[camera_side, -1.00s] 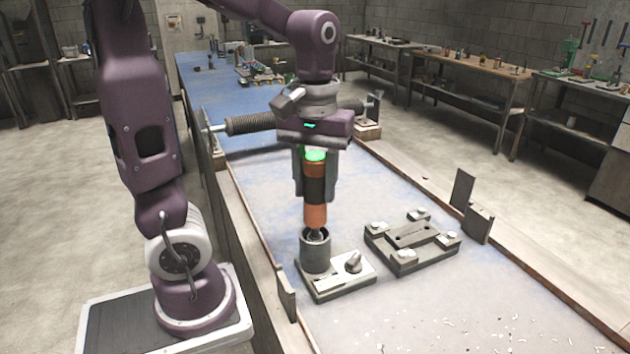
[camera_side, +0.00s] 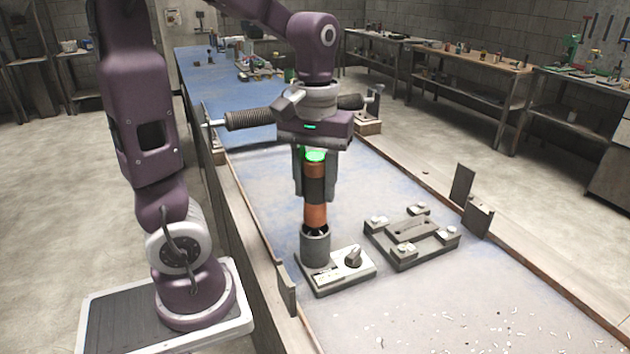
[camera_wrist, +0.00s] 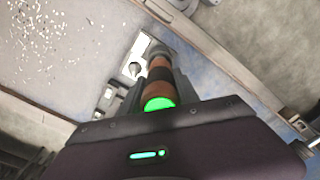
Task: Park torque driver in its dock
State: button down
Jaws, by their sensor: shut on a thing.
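The torque driver (camera_side: 315,213) is a copper-orange cylinder with a black middle band and a bright green cap. It stands upright in my gripper (camera_side: 316,185), whose jaws are shut on its upper part. The dock is a grey cup (camera_side: 315,249) on a light base plate (camera_side: 340,276) with a small knob. The driver's lower end is at the cup's mouth, and its tip is hidden inside the cup. In the wrist view the driver (camera_wrist: 159,82) runs from the green cap toward the dock plate. How deep the tip sits cannot be told.
A grey fixture (camera_side: 412,240) with corner clamps lies right of the dock. Upright metal plates (camera_side: 478,218) stand at the bench's right edge, and another (camera_side: 287,290) at its left edge. A horizontal spring-like roller (camera_side: 250,120) crosses behind my gripper. Pale shavings litter the front right.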

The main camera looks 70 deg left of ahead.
aim_at(313, 159)
jog(key=shift+f, duration=1.7)
dwell(1.3)
jog(key=c, duration=0.8)
grip_release()
jog(key=shift+m, duration=0.3)
jog(key=r, duration=0.7)
jog(key=shift+s+d+r, duration=0.2)
jog(key=shift+s+r, duration=0.05)
jog(key=shift+r, duration=0.05)
jog(key=s+d+m+t, duration=0.2)
jog(key=s+d+m, duration=0.2)
jog(key=s+d+m+t, duration=0.3)
jog(key=d+m, duration=0.1)
jog(key=shift+s+d+f+m+t, duration=0.1)
jog(key=shift+s+d+m+t, duration=0.1)
jog(key=shift+s+m+t, duration=0.15)
